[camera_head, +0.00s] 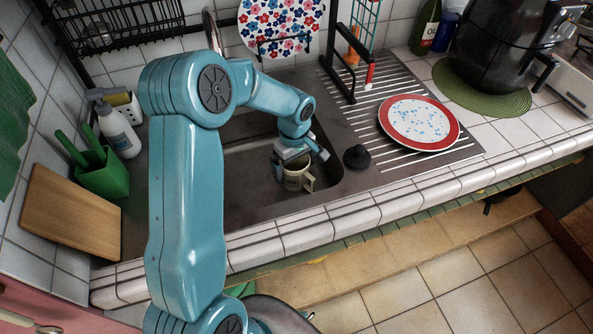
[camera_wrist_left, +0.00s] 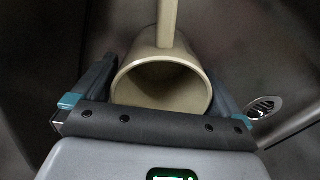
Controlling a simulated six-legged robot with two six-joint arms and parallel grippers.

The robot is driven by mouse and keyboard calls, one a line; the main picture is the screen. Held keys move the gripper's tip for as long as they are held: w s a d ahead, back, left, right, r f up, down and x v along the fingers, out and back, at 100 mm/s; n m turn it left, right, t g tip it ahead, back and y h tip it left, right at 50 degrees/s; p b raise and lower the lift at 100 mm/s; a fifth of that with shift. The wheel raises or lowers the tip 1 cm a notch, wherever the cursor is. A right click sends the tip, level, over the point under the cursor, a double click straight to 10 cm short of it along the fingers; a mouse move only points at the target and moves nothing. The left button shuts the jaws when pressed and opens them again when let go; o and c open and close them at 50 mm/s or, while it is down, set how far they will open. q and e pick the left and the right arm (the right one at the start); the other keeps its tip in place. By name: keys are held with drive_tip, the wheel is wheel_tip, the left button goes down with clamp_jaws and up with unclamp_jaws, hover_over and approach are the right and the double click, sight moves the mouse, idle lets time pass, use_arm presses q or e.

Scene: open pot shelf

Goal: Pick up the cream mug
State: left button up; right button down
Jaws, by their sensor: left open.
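The cream mug (camera_head: 297,180) is down in the sink basin in the head view, with its handle toward the lower right. My left gripper (camera_head: 293,160) is at the mug, reaching down into the basin. In the left wrist view the cream mug (camera_wrist_left: 163,82) lies between the two open fingers of my left gripper (camera_wrist_left: 158,90), its mouth facing the camera and its handle pointing up the picture. Whether the fingers touch the mug I cannot tell. My right gripper does not show.
The sink basin (camera_head: 245,185) has walls close around the mug. A black sink plug (camera_head: 357,157) and a red-rimmed plate (camera_head: 419,122) are on the right. A green container (camera_head: 101,172), a soap bottle (camera_head: 117,130) and a wooden board (camera_head: 68,213) stand on the left. A drain (camera_wrist_left: 264,107) shows beside the mug.

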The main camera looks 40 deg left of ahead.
use_arm(q)
drive_tip(key=shift+f, duration=0.9)
drive_tip(key=c, duration=1.1)
wheel_tip(320, 180, up, 20)
drive_tip(key=shift+r, duration=0.1)
